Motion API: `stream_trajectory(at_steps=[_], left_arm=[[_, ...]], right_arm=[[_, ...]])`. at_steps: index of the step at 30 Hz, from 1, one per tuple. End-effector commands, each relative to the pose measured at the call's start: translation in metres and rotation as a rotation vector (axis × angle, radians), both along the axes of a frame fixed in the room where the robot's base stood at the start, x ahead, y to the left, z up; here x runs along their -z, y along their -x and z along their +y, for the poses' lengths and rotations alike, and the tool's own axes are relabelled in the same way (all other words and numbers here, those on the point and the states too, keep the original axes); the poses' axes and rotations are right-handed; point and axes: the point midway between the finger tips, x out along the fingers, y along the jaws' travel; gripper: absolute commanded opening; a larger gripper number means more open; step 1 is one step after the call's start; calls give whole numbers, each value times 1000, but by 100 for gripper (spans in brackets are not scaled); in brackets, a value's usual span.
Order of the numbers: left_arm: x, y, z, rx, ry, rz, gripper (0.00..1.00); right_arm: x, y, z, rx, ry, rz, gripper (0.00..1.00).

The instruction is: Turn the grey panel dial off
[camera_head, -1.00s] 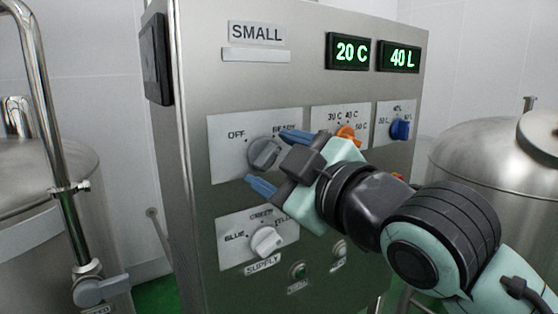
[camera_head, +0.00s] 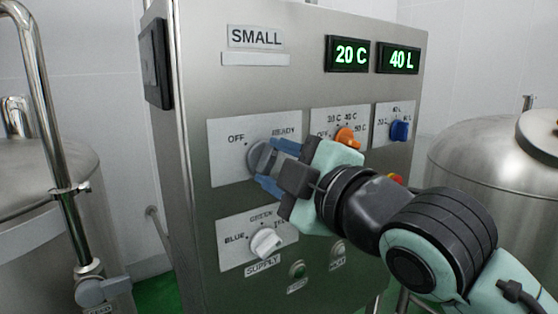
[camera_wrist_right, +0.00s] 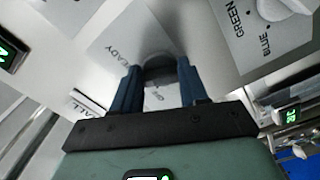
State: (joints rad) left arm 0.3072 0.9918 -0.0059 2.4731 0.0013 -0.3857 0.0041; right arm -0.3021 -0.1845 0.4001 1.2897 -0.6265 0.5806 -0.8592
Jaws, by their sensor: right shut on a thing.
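The grey panel dial (camera_head: 260,158) sits on a white plate marked OFF and READY on the steel control panel. My right gripper (camera_head: 268,167) is at the dial, its blue fingers on either side of it and shut on it. In the right wrist view the dial (camera_wrist_right: 158,66) shows dark between the fingertips of the right gripper (camera_wrist_right: 157,75). The fingers cover part of the dial, and I cannot tell clearly where its pointer aims. My left gripper is not in view.
An orange dial (camera_head: 347,138) and a blue dial (camera_head: 399,131) are to the right. A white supply dial (camera_head: 267,242) is below. Displays read 20 C (camera_head: 350,54) and 40 L (camera_head: 398,58). Steel tanks stand at left (camera_head: 40,190) and right (camera_head: 480,160).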

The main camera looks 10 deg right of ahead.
Motion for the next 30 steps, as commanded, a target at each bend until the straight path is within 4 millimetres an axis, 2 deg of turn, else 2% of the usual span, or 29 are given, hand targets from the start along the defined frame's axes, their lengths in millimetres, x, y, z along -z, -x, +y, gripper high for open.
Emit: stream_trajectory(at_steps=[21,30], left_arm=[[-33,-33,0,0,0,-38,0],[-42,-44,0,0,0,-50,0]], right_arm=[[-7,0,0,0,643,-237,13],[-7,0,1,0,897,-329,13]])
